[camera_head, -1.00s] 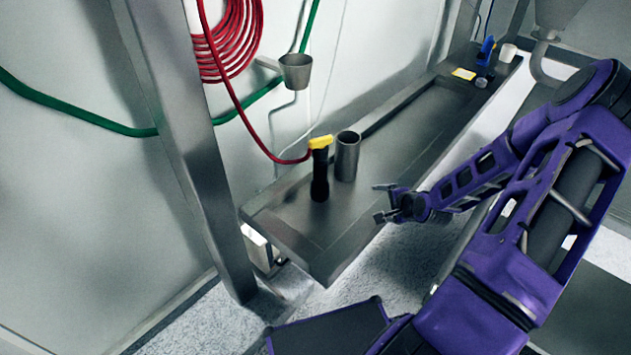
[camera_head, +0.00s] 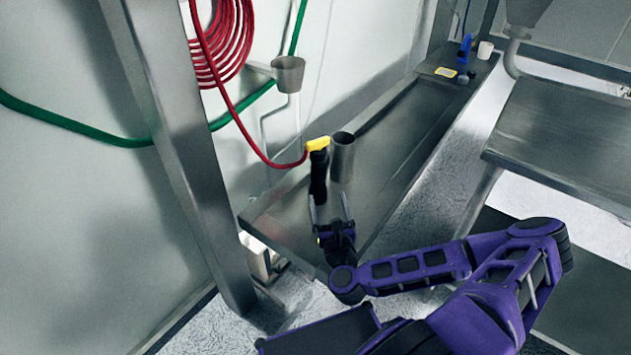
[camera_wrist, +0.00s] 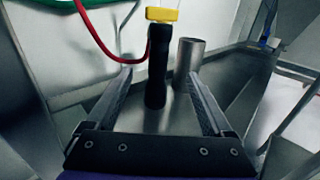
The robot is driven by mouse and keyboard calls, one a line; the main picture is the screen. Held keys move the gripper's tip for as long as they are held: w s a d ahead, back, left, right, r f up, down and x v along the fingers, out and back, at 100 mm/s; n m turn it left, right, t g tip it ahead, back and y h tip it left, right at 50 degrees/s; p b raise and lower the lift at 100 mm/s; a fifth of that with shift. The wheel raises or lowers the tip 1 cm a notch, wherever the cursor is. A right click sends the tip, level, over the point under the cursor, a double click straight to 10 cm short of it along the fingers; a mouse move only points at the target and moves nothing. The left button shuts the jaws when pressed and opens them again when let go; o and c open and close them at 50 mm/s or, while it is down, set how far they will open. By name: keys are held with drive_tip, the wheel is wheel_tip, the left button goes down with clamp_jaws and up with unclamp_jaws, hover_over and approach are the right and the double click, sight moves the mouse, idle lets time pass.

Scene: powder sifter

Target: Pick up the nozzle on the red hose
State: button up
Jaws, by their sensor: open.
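The nozzle (camera_head: 319,178) is a black upright grip with a yellow top, standing on the metal shelf. The red hose (camera_head: 235,102) runs from its yellow top up to a coil on the wall. In the wrist view the nozzle (camera_wrist: 156,75) stands upright between and just beyond the finger line. My gripper (camera_head: 331,207) is open and empty, in front of the nozzle at its lower part. In the wrist view its two fingers (camera_wrist: 160,82) spread to either side of the black grip; I cannot tell whether they touch it.
A metal cup (camera_head: 343,158) stands close to the right of the nozzle; in the wrist view it (camera_wrist: 187,60) is near the right finger. The metal shelf (camera_head: 400,130) is mostly bare behind. A steel post (camera_head: 180,150) rises at left. A wall-mounted cup (camera_head: 288,74) hangs above.

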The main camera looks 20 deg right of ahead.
sight(319, 168)
drive_tip(key=x, duration=1)
drive_tip(key=shift+w, duration=0.4)
drive_tip(key=shift+f+b+x, duration=0.2)
drive_tip(key=shift+b+x, duration=0.15)
drive_tip(key=shift+x, duration=2.35)
drive_tip(key=shift+a, duration=0.1)
drive_tip(key=shift+c, duration=0.3)
clamp_jaws()
